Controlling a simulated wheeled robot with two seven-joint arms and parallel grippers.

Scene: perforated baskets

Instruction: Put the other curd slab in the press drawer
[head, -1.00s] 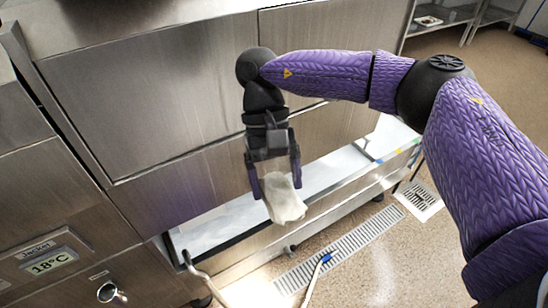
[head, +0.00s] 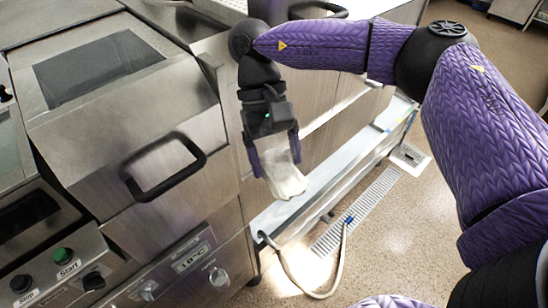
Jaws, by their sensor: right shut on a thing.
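My right gripper (head: 275,160) is shut on a whitish curd slab (head: 286,183), which hangs below the fingers and is tilted. The slab is in front of the steel front and above the long, low, pale-floored trough (head: 335,172). A steel unit with a black bar handle (head: 166,168) stands to the left of the gripper; it looks closed. I cannot tell for sure whether it is the press drawer. My left gripper is not in view.
A control panel with a green start button (head: 63,255) and a temperature display (head: 190,258) is at the lower left. A pale hose (head: 338,262) lies on the floor near a drain grate (head: 358,213). The floor at the right is open.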

